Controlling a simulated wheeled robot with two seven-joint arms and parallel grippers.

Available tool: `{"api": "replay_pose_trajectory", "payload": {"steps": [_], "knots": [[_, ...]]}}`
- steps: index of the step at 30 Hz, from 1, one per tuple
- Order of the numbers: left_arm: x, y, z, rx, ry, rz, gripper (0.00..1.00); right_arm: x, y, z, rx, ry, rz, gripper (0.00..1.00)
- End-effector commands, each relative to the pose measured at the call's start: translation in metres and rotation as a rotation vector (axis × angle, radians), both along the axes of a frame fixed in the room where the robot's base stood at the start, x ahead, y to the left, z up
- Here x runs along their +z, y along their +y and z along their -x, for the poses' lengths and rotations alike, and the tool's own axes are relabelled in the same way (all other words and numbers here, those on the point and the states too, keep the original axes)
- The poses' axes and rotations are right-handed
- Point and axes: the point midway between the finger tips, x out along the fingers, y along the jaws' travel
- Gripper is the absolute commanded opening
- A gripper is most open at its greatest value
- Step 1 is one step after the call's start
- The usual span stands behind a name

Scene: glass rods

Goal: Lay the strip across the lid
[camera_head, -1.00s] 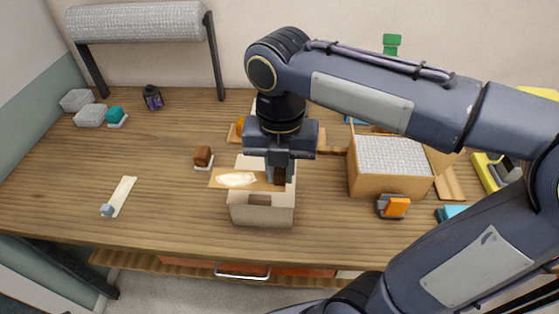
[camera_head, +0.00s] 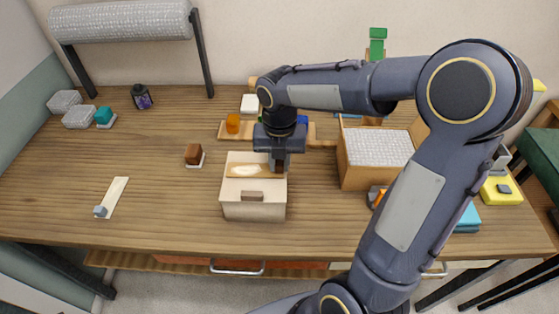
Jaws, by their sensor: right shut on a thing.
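A tan strip (camera_head: 243,171) with a pale glossy patch lies level over the back part of the lid (camera_head: 237,188) of a cream box (camera_head: 240,211). I cannot tell whether it touches the lid. My right gripper (camera_head: 279,166) points down at the strip's right end and is shut on it, around a dark brown part there. The fingers hide the strip's far right end. The box has a brown patch at its front. My left gripper is not in view.
A brown block (camera_head: 193,154) stands left of the box. A white strip with a grey block (camera_head: 115,196) lies further left. An open carton (camera_head: 368,178) with white packing is close on the right. A wooden rail (camera_head: 228,137) lies behind. The front left table is clear.

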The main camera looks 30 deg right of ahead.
Motion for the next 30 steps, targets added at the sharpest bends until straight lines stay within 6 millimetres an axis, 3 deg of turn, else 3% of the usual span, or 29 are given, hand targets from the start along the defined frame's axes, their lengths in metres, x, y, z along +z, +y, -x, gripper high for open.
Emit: {"api": "replay_pose_trajectory", "payload": {"steps": [11,12,17,25,30], "knots": [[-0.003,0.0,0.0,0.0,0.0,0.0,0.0,-0.005,0.0,0.0,-0.001,0.0,0.0,0.0],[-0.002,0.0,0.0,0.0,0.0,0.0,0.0,-0.004,0.0,0.0,-0.001,-0.001,0.0,0.22],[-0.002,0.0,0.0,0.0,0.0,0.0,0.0,-0.004,0.0,0.0,-0.001,-0.001,0.0,0.41],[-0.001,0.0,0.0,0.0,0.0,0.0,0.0,-0.002,0.0,0.0,-0.001,-0.001,0.0,0.41],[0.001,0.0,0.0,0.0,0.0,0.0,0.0,0.014,0.0,-0.001,-0.002,-0.007,0.001,0.41]]}}
